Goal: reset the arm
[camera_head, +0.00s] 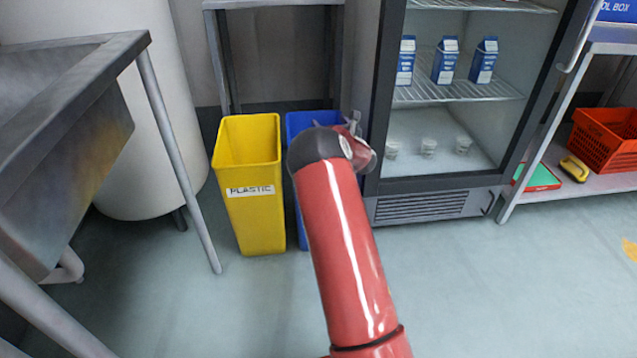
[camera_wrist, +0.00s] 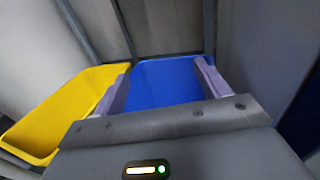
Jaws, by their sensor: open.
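My red arm reaches forward and up through the middle of the head view. Its far end is over the blue bin (camera_head: 300,122) and hides much of that bin. In the wrist view my gripper (camera_wrist: 162,82) is open, its two fingers well apart. The blue bin (camera_wrist: 165,85) shows between the fingers, and nothing is held. The yellow bin (camera_wrist: 60,105) is to the left of the fingers.
The yellow bin labelled PLASTIC (camera_head: 252,215) stands left of my arm. A fridge (camera_head: 420,185) with blue cartons (camera_head: 445,62) and small clear cups (camera_head: 428,147) stands right. A metal sink table (camera_head: 60,85) is at left. An orange crate (camera_head: 605,145) sits on a shelf. Floor at front right is clear.

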